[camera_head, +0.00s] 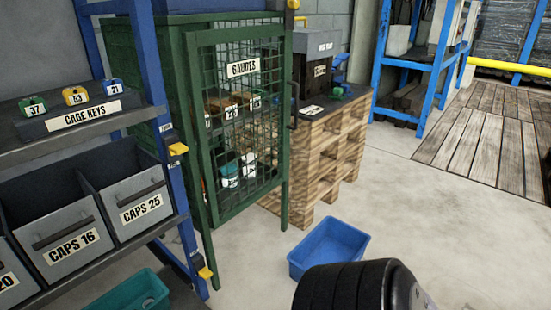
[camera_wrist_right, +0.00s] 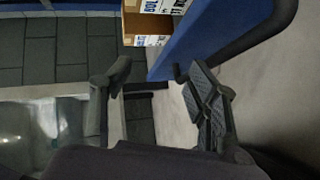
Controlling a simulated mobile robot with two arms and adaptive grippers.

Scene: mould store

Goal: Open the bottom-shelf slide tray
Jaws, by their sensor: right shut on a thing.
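A blue panel (camera_wrist_right: 205,42) with a thick black curved tube stands just beyond the right finger. The bottom-shelf slide tray cannot be made out for certain in either view. In the head view neither gripper shows; only a black rounded part of my own arm is at the bottom edge. My left gripper is out of view.
Cardboard boxes (camera_wrist_right: 148,25) sit beside the blue panel. In the head view, a shelf rack with grey CAPS bins (camera_head: 140,208) is at left. The green GAUGES cage (camera_head: 194,120) stands closed near a wooden pallet stack (camera_head: 325,160). A blue bin (camera_head: 330,246) lies on open floor.

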